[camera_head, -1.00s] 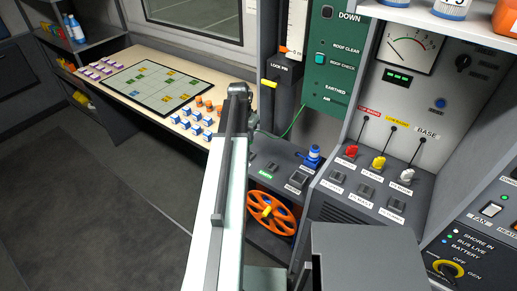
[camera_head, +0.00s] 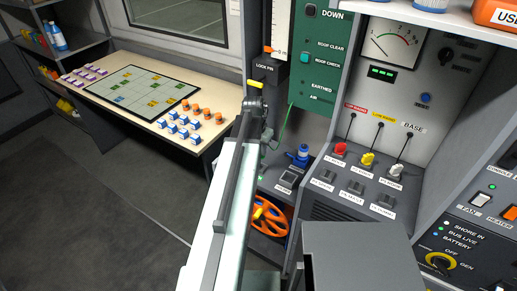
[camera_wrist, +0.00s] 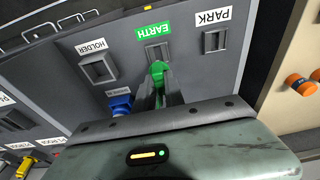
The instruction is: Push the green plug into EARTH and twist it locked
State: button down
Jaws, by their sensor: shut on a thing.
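The green plug (camera_wrist: 158,72) is between the jaws of my gripper (camera_wrist: 160,88) in the wrist view. My gripper is shut on it. The EARTH socket (camera_wrist: 155,52), with its green label, lies just beyond the plug's tip. The plug partly overlaps the socket's near edge, and I cannot tell whether they touch. In the head view my gripper (camera_head: 267,140) shows small beside my arm, which hides the EARTH socket. A green cable (camera_head: 286,122) hangs near the gripper.
The HOLDER socket (camera_wrist: 98,68) is left of EARTH and the PARK socket (camera_wrist: 215,40) is right. A blue plug (camera_wrist: 120,103) stands close to the left of my jaws. An orange handwheel (camera_head: 268,215) sits below the panel. A table (camera_head: 215,75) is at the left.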

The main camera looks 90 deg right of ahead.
jog(key=shift+f+b, duration=2.45)
jog(key=shift+f, duration=0.15)
jog(key=shift+f+b, duration=0.8)
jog(key=shift+b, duration=0.05)
jog(key=m, duration=0.4)
jog(key=shift+w+g+y, duration=0.1)
jog(key=shift+g+y, duration=0.2)
jog(key=shift+d+m, duration=0.1)
jog(key=shift+m, duration=0.5)
jog(key=m, duration=0.2)
jog(key=shift+m+y, duration=0.3)
jog(key=shift+m, duration=0.1)
